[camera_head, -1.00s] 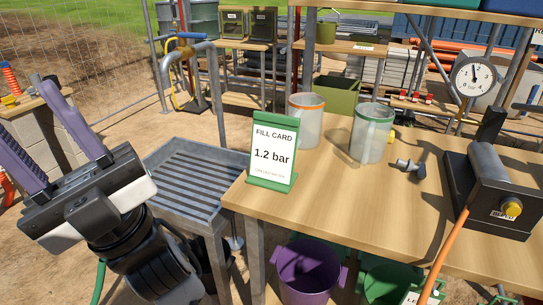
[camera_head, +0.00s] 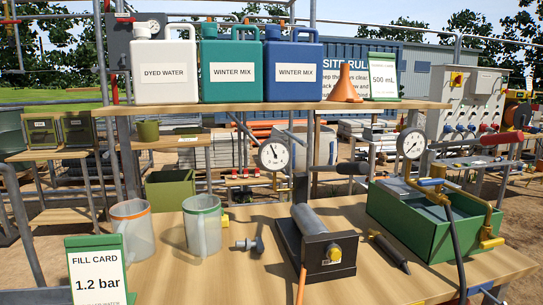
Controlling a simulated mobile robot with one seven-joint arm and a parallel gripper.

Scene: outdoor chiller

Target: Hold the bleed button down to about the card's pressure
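The fill card (camera_head: 97,270) stands in a green frame at the table's front left and reads 1.2 bar. A grey cylinder (camera_head: 310,222) lies on a black bracket mid-table. A round yellow button (camera_head: 335,252) sits on the bracket's black end plate; I cannot confirm it is the bleed button. A white dial gauge (camera_head: 273,154) stands behind the cylinder, its needle up and slightly left; the value is too small to read. A second gauge (camera_head: 411,142) stands over a green box (camera_head: 420,218) at right. My gripper is outside the picture.
Clear jugs with an orange rim (camera_head: 140,240) and a green rim (camera_head: 203,235), a small grey fitting (camera_head: 250,244) and a dark pen-like tool (camera_head: 390,252) are on the wooden table. An upper shelf (camera_head: 280,107) holds three jerrycans, an orange funnel and a 500 mL card.

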